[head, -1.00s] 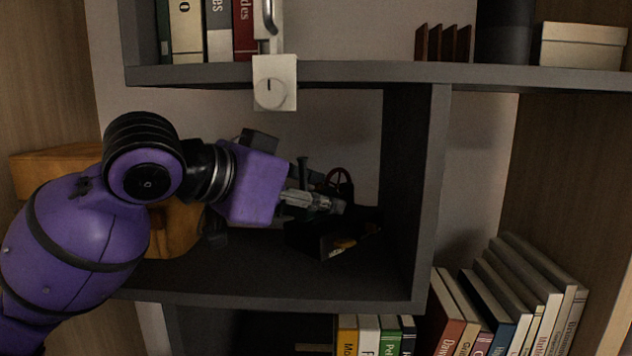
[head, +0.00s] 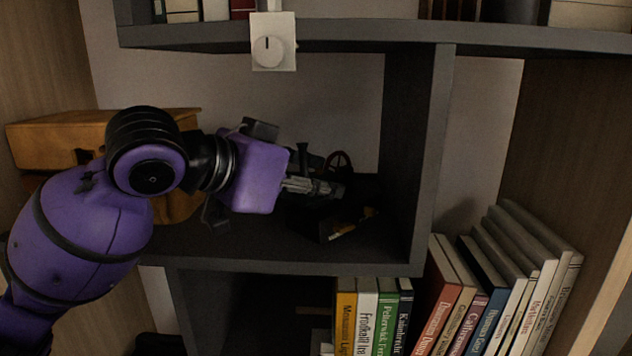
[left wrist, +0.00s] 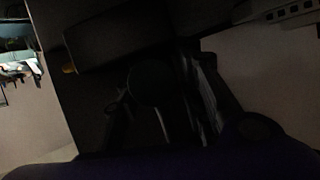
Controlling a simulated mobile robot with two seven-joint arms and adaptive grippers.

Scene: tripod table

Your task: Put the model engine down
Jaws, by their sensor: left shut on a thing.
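The model engine (head: 338,163), dark with a thin reddish wheel, is in the middle shelf compartment, toward its right side. My left gripper (head: 325,187) reaches in from the left and is shut on it. The fingers and the purple wrist hide part of the engine. The left wrist view is very dark; a round dark part, probably of the engine (left wrist: 150,84), shows between the fingers. Shadow hides the engine's underside, so I cannot tell whether it touches the shelf board (head: 270,257). My right gripper is not in view.
A dark box with yellow marks (head: 322,224) lies just below the gripper in the picture. The compartment's right wall (head: 408,150) stands close to the engine. An orange-brown case (head: 60,140) is behind my arm. Books (head: 500,290) fill the lower right.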

